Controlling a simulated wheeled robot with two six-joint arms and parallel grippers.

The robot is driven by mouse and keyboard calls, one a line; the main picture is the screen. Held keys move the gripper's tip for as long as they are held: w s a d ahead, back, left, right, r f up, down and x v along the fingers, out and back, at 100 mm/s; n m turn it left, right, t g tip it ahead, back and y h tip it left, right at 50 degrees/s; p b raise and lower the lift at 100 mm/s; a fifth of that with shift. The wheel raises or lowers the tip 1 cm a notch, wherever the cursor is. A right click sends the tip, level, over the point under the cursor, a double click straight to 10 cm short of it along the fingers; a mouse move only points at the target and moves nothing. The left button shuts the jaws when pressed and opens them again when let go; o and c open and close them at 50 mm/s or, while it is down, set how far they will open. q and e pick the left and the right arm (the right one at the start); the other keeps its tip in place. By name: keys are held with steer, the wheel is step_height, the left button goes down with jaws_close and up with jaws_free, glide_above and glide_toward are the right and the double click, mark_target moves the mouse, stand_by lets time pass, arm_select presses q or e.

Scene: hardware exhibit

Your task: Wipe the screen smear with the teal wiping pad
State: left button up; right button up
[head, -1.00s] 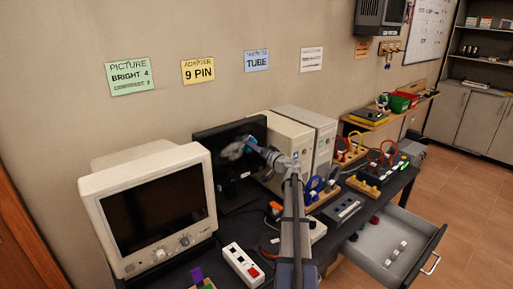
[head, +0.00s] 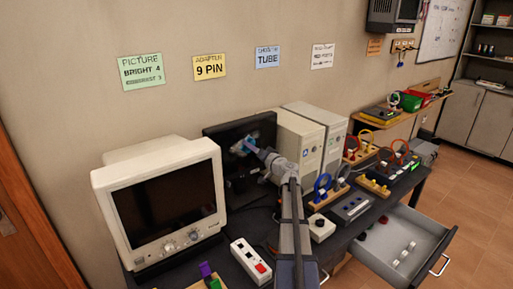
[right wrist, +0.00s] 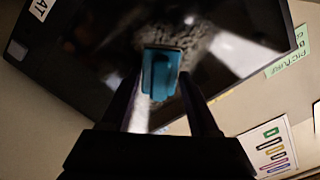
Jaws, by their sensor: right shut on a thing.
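The dark flat screen (head: 215,135) stands upright against the wall, between the white monitor and the computer towers. In the right wrist view the screen (right wrist: 95,60) fills much of the picture, and a grey smear (right wrist: 200,38) shows on it around and above the pad. My right gripper (head: 250,147) is shut on the teal wiping pad (right wrist: 160,78), which is held at the screen face over the lower part of the smear. I cannot tell whether the pad touches the glass. My left gripper is not in view.
A white CRT monitor (head: 168,200) stands to the left and beige towers (head: 300,140) to the right. A power strip (head: 250,261) and cable racks (head: 373,186) lie on the bench. An open drawer (head: 433,236) juts out at the right.

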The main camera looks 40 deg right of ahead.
mark_target(232, 144)
steer(key=shift+a, duration=0.25)
steer(key=shift+w+a, duration=0.15)
steer(key=shift+a, duration=0.8)
steer(key=shift+w+a, duration=0.1)
steer(key=shift+a, duration=0.8)
steer(key=shift+w+a, duration=0.1)
steer(key=shift+a, duration=1.8)
steer(key=shift+w+d+r+p, duration=0.1)
steer(key=shift+w+r+p, duration=0.05)
steer(key=shift+r+p, duration=0.85)
steer(key=shift+d, duration=0.1)
steer(key=shift+d, duration=0.45)
steer(key=shift+s+d+f, duration=0.1)
steer(key=shift+s+d, duration=0.05)
steer(key=shift+d, duration=0.55)
steer(key=shift+s+d, duration=0.15)
steer(key=shift+d, duration=0.5)
